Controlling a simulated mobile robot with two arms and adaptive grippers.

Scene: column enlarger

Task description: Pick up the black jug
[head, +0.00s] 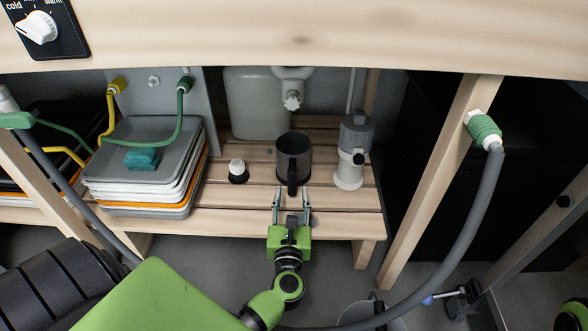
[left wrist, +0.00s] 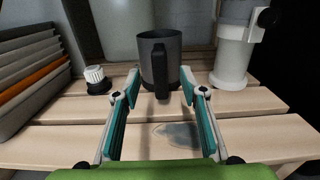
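The black jug (head: 294,158) stands upright on a low slatted wooden shelf, with its handle facing the front. In the left wrist view the jug (left wrist: 172,58) is straight ahead, its handle between the two fingertips in the picture. My left gripper (head: 291,192) is open just in front of the jug, its fingers pointing at it. In the left wrist view the left gripper (left wrist: 160,85) has its fingers spread wide, with nothing held. I cannot tell whether the fingertips touch the jug. My right gripper does not clearly show; only a green piece is at the lower right edge.
A grey and white cylindrical device (head: 352,150) stands right of the jug, and a small white-capped black bottle (head: 237,171) stands left. Stacked trays (head: 150,160) are further left. A white container (head: 255,100) is behind. A wooden top (head: 300,35) overhangs; a grey hose (head: 470,240) hangs right.

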